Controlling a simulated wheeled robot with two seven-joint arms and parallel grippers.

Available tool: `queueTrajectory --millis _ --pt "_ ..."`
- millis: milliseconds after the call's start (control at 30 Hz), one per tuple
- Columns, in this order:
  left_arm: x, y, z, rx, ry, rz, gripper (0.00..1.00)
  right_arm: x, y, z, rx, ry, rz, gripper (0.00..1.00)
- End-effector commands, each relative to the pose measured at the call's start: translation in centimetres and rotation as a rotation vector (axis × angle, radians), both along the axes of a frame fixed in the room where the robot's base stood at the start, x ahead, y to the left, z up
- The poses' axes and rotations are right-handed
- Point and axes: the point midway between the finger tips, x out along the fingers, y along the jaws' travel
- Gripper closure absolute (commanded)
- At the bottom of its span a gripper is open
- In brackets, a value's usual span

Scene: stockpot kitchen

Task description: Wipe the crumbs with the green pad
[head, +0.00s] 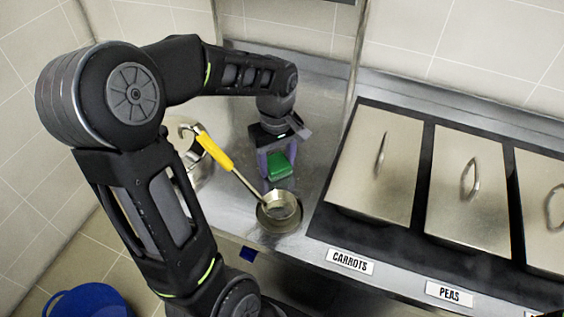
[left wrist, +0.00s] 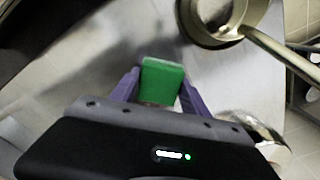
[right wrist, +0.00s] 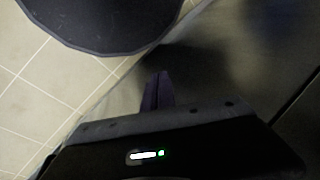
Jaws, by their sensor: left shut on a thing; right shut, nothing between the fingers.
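The green pad (head: 279,166) is between the purple fingers of my left gripper (head: 279,172), over the steel counter. In the left wrist view the pad (left wrist: 162,78) sits between the two fingers (left wrist: 162,88), which are shut on it. I cannot tell whether the pad touches the counter. No crumbs can be made out in any view. My right gripper (right wrist: 157,90) shows only in the right wrist view, with its fingers together and empty, above the floor area.
A ladle with a yellow handle (head: 214,150) rests in a small round dish (head: 265,222) just in front of the pad. A metal pot (head: 182,128) is partly hidden behind my left arm. Lidded bins (head: 375,165) stand right. A blue bucket (head: 85,302) is on the floor.

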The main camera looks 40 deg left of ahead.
Motion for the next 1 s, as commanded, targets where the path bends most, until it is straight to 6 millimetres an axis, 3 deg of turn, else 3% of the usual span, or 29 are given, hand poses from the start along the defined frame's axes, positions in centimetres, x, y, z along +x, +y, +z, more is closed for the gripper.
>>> queueTrajectory --millis 233,733,1000 --pt "-0.5 2.0 0.2 0.0 -0.003 0.001 0.79 0.0 0.0 0.3 0.0 0.0 0.0 1.0" --pt "-0.7 2.6 0.2 0.001 -0.004 0.002 0.79 0.0 0.0 0.3 0.0 0.0 0.0 1.0" --pt "-1.4 4.8 0.0 0.001 -0.004 0.002 0.79 0.0 0.0 0.3 0.0 0.0 0.0 1.0"
